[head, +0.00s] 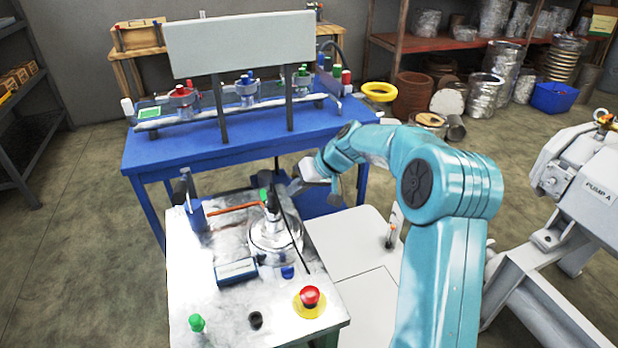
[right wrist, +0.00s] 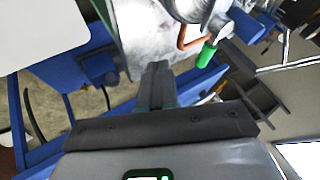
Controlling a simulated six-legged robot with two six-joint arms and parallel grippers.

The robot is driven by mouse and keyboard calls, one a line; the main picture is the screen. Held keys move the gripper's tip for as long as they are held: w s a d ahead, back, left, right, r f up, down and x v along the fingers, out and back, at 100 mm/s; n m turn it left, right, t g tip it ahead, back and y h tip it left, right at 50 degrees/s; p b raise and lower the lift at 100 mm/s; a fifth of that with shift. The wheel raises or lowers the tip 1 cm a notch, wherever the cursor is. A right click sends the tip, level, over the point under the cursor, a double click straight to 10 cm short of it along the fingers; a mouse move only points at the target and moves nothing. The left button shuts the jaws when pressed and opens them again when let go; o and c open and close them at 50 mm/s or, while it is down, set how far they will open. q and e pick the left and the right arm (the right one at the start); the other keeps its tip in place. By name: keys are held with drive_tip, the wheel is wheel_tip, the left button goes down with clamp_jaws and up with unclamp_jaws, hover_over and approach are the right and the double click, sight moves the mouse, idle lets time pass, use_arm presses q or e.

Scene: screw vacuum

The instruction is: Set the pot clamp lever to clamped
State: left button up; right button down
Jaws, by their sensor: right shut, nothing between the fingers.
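A silvery metal pot (head: 275,243) stands on the small metal-topped bench. A green-tipped part (head: 263,194) rises at its top, and an orange rod (head: 232,208) runs left from there. In the right wrist view a green grip (right wrist: 207,52) sits beside a bent orange rod (right wrist: 183,38) near a metal cylinder. I cannot tell which part is the clamp lever or how it is set. My right gripper (head: 296,187) is just right of the pot's top, apart from it. Its fingers (right wrist: 157,82) are shut and empty, left of and below the green grip. My left gripper is not in view.
The bench (head: 190,310) also carries a blue box (head: 236,271), a red button (head: 309,297), a green knob (head: 196,322) and a blue post (head: 196,215). A thin dark rod (head: 291,235) stands close beside the pot. A blue table (head: 150,155) is behind.

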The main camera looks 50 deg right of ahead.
drive_tip(key=a, duration=0.1)
drive_tip(key=w+a, duration=0.2)
drive_tip(key=shift+w+a+r+p, duration=0.1)
drive_tip(key=shift+a+r+p, duration=0.15)
drive_tip(key=shift+a+p, duration=0.1)
drive_tip(key=shift+w+f, duration=0.1)
drive_tip(key=shift+w, duration=0.05)
